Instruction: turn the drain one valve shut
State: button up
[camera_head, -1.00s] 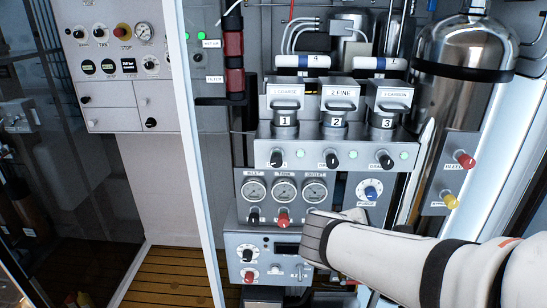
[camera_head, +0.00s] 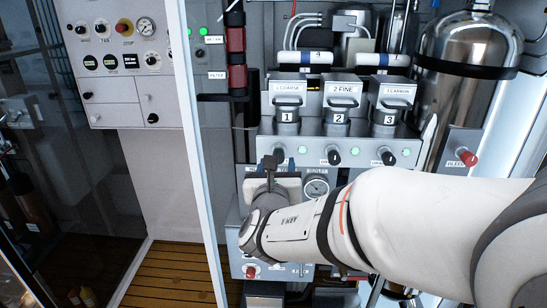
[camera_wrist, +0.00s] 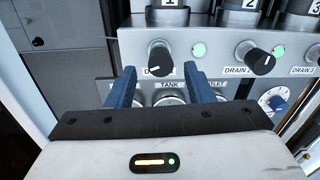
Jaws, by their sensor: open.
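The drain one valve is a black knob (camera_wrist: 158,58) below canister 1, with a green light to its right. It covers most of its label in the wrist view. In the head view the knob (camera_head: 279,153) is partly behind my gripper (camera_head: 268,165). In the wrist view the two blue fingers of my gripper (camera_wrist: 158,73) are apart and empty. The knob shows between and just beyond their tips. I see no contact, and the remaining gap is hard to judge.
The drain 2 knob (camera_wrist: 260,62) is to the right, with the drain 3 knob (camera_head: 388,157) beyond it. Gauges sit just below, mostly hidden by my arm; one gauge (camera_head: 317,187) shows. A white cabinet edge (camera_head: 200,150) stands to the left. A steel cylinder (camera_head: 465,75) is at right.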

jog(key=shift+w+d, duration=0.1)
jog(key=shift+w, duration=1.1)
